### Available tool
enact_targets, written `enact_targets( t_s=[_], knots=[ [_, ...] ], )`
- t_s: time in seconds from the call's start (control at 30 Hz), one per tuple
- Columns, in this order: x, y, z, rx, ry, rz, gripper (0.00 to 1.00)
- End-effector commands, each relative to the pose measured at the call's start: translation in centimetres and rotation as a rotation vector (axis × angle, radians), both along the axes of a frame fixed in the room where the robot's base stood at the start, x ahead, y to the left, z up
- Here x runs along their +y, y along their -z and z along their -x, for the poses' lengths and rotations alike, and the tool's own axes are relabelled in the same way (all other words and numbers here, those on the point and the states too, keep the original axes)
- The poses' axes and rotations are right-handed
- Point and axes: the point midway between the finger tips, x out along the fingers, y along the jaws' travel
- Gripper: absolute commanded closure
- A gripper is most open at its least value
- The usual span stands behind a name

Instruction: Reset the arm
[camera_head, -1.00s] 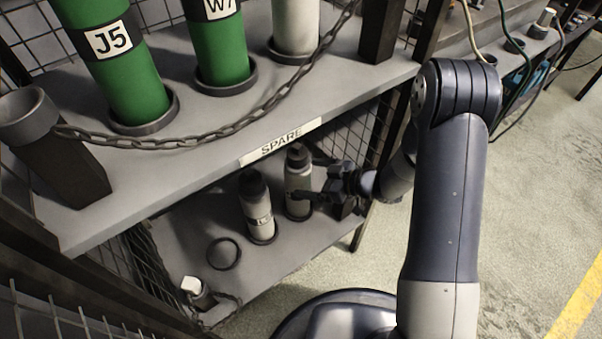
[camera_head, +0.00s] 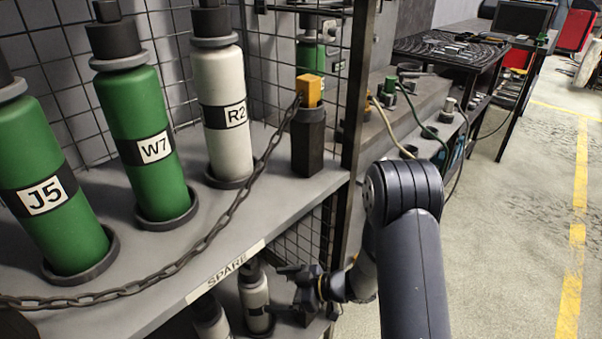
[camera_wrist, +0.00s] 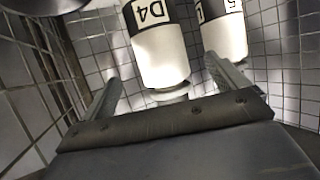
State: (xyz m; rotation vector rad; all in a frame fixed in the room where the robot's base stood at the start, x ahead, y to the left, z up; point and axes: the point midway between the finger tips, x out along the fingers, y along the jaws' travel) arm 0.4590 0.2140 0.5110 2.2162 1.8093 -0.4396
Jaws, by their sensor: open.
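My gripper (camera_head: 300,285) is at the lower shelf, beneath the label SPARE (camera_head: 226,272), beside a white cylinder (camera_head: 255,303). In the wrist view my gripper's two fingers (camera_wrist: 165,88) are spread apart. A white cylinder marked D4 (camera_wrist: 160,48) shows beyond and between them, with no finger seen closed on it. A second white cylinder (camera_wrist: 223,30), its label cut off, stands to its right near the right finger. Whether a finger touches either cylinder cannot be told.
Above, the upper shelf holds green cylinders J5 (camera_head: 45,180) and W7 (camera_head: 145,140) and white R2 (camera_head: 222,115). A chain (camera_head: 225,210) hangs along its front, ending at a dark post (camera_head: 308,140) with a yellow top. Wire mesh encloses the shelf. Open floor (camera_head: 515,220) lies right.

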Motion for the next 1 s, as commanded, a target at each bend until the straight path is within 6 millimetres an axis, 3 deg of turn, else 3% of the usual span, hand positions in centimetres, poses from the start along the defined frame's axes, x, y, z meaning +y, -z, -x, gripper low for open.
enact_targets(
  t_s=[0.3, 0.5, 0.6, 1.0],
  knots=[
    [5.6, 2.7, -1.0, 0.0, -0.004, 0.001, 0.07],
    [7.8, 3.5, -1.5, 0.001, -0.002, 0.001, 0.07],
    [7.6, 2.4, -1.6, 0.001, 0.001, 0.001, 0.07],
    [7.6, 2.4, -1.5, 0.001, 0.0, 0.001, 0.07]
  ],
)
